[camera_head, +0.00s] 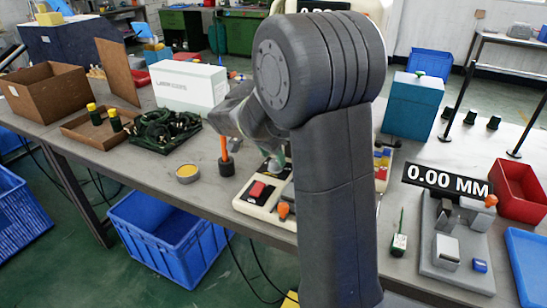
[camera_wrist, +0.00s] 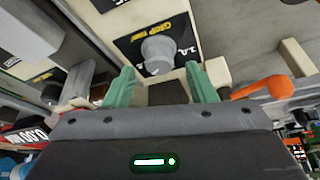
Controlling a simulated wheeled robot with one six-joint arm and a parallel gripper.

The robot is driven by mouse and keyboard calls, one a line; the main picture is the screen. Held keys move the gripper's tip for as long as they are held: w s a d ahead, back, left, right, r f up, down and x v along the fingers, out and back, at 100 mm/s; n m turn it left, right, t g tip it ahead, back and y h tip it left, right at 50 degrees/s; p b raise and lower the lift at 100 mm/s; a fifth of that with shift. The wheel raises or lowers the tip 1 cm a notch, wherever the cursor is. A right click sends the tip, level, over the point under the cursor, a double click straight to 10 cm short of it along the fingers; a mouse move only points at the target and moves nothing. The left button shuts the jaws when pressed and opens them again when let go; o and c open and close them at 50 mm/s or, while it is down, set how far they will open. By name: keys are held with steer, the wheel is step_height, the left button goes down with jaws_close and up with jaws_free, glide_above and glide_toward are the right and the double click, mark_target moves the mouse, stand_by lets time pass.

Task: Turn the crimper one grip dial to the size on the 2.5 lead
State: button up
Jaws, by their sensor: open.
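In the wrist view a grey round grip dial (camera_wrist: 158,52) stands on a black plate with yellow lettering and a white number, partly legible, on a cream crimper body (camera_wrist: 128,18). My gripper (camera_wrist: 162,86) is open, its two green fingers pointing toward the dial, one to each side and apart from it. In the head view the cream crimper (camera_head: 243,205) with a red button (camera_head: 258,190) sits on the bench, and my arm hides much of it. The 2.5 lead cannot be told apart.
An orange-handled lever (camera_wrist: 262,88) is right of my fingers. Another grey part (camera_wrist: 28,35) is at upper left. A coil of dark cables (camera_head: 165,130), a yellow-filled tin (camera_head: 187,173) and a white box (camera_head: 188,87) lie left. A gauge reading 0.00 MM (camera_head: 447,180) stands right.

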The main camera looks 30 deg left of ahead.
steer(key=d+p+v, duration=0.1)
steer(key=v, duration=1.1)
steer(key=shift+a+p, duration=0.3)
steer(key=shift+a, duration=0.15)
steer(key=shift+f, duration=0.1)
steer(key=b+x, duration=0.2)
steer(key=x, duration=1.1)
steer(key=shift+w+f, duration=0.15)
steer(key=shift+f, duration=0.2)
steer(key=shift+r, duration=0.1)
